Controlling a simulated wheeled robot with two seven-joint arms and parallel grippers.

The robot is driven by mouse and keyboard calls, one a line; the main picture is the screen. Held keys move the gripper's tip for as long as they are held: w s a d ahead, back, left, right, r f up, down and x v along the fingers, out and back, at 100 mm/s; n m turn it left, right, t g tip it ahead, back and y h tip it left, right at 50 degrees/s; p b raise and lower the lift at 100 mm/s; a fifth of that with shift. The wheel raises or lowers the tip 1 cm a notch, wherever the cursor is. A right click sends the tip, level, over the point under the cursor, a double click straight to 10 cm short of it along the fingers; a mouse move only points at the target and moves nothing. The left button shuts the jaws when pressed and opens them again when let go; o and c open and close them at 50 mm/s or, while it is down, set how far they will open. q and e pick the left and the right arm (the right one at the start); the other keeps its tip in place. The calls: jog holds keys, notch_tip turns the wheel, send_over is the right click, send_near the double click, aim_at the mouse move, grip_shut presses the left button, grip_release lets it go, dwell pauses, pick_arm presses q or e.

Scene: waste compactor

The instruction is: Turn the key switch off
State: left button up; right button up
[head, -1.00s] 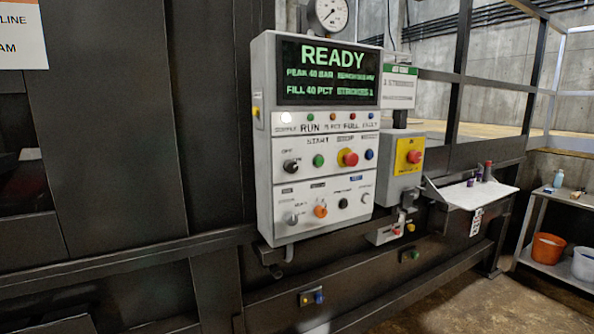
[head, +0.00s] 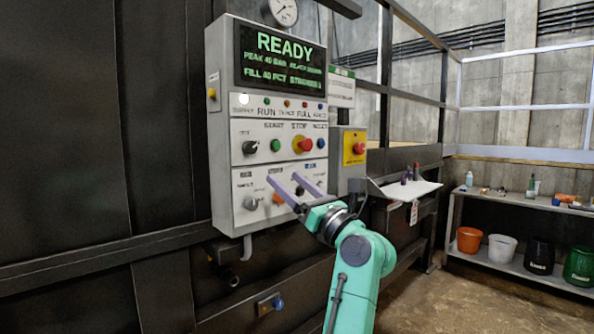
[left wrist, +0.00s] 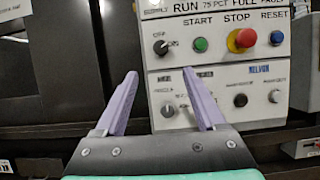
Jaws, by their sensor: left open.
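A black rotary switch (head: 250,146) with an OFF label sits at the left of the upper button row on the control panel (head: 228,185). My left gripper (head: 284,179) is open and empty in front of the lower row, below and right of the switch in the head view. In the left wrist view the gripper (left wrist: 160,73) has its fingertips just below the switch in the picture, not touching it. My right gripper is not in view.
The upper row also has a green button (head: 275,146), a red stop button (head: 304,145) and a blue button (head: 321,143). A grey knob (head: 250,203) is below. The screen (head: 280,58) reads READY. A yellow emergency-stop box (head: 354,148) stands to the right.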

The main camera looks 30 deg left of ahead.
pick_arm(q)
jog(key=p, duration=0.3)
send_near(252, 150)
jog(key=r, duration=0.1)
jog(key=p+x, duration=0.1)
jog(key=x, duration=0.2)
jog(key=p+x, duration=0.1)
jog(key=x, duration=0.2)
jog(key=p+x, duration=0.1)
jog(key=x, duration=0.2)
jog(key=shift+a+f, duration=0.1)
jog(key=shift+f, duration=0.25)
jog(key=shift+w+a, duration=0.1)
jog(key=shift+w, duration=0.05)
jog(key=shift+f, duration=0.1)
grip_shut()
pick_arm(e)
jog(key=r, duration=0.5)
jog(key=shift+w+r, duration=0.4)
